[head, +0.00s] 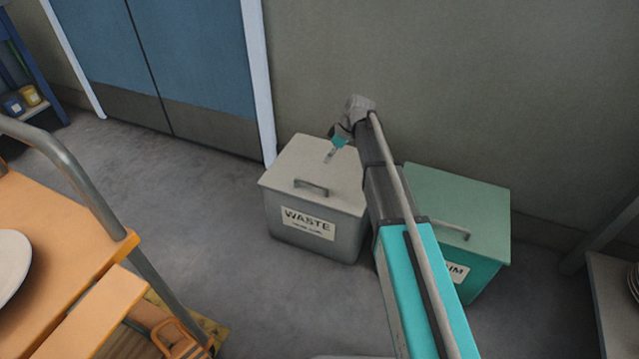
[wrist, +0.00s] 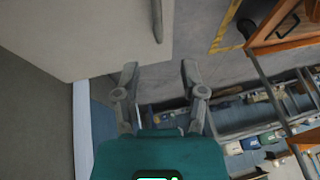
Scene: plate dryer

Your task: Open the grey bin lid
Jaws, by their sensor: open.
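The grey bin (head: 268,215) with a WASTE label stands on the floor by the wall. Its lid (head: 298,155) is closed and flat, with a grey bar handle (head: 311,187) near the front edge. My gripper (head: 330,156) is over the back part of the lid, behind the handle and not touching it; its height above the lid is hard to tell. In the wrist view my gripper (wrist: 159,70) has two fingers spread apart with nothing between them. The lid (wrist: 95,35) fills the upper left there, and the handle (wrist: 157,20) shows beyond the fingertips.
A green bin (head: 465,200) stands right of the grey bin, partly behind my arm. Blue doors (head: 195,60) are at the back left. An orange cart (head: 60,250) with a plate stands at the left. A shelf (head: 610,300) is at the right edge. Floor before the grey bin is clear.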

